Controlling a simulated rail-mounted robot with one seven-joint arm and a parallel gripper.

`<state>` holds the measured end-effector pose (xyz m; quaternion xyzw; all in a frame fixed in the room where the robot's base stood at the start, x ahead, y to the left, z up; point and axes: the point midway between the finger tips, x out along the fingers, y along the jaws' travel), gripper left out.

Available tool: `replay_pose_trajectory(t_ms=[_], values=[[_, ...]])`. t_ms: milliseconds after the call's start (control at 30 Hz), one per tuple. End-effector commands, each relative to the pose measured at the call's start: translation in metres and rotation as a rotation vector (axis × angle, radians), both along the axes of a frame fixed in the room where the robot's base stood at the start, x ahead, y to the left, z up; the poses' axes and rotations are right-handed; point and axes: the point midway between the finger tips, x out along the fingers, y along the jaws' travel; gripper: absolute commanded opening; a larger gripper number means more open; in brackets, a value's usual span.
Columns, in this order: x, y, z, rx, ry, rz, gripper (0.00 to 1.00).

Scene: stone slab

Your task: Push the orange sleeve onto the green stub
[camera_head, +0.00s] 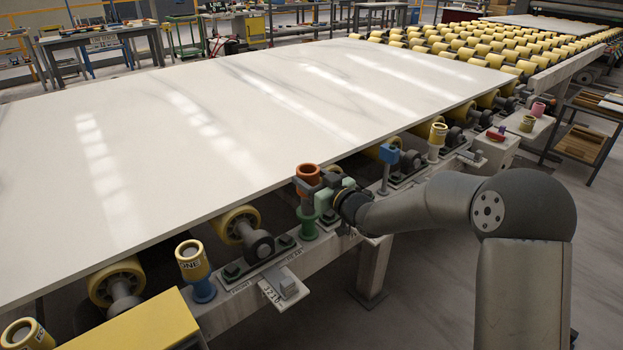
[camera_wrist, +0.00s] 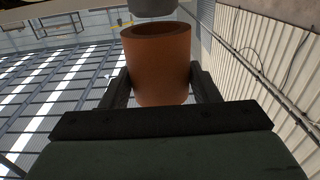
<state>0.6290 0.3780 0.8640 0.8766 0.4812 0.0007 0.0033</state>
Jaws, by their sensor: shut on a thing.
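The orange sleeve (camera_head: 308,176) is a short hollow cylinder, upright, at the near edge of the white slab. My gripper (camera_head: 318,188) is shut on it from the right. In the wrist view the sleeve (camera_wrist: 160,68) sits between the two dark fingers (camera_wrist: 160,88), with its open rim facing the top of the picture. The green stub (camera_head: 308,222) stands on the frame rail directly below the sleeve. My gripper partly covers the space between them, so I cannot tell whether sleeve and stub touch.
The white slab (camera_head: 220,120) lies just behind. A yellow sleeve sits on a blue stub (camera_head: 203,290) at left, and a blue block (camera_head: 389,154) stands on a post at right. Yellow rollers (camera_head: 238,225) line the rail.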

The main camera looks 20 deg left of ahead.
Motion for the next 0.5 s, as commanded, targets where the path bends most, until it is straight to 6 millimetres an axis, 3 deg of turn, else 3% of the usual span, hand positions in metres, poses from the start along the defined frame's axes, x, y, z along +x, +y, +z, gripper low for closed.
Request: replay_pose_trajectory(t_ms=[500], values=[[0.000, 0.000, -0.014, 0.001, 0.000, 0.000, 0.30]])
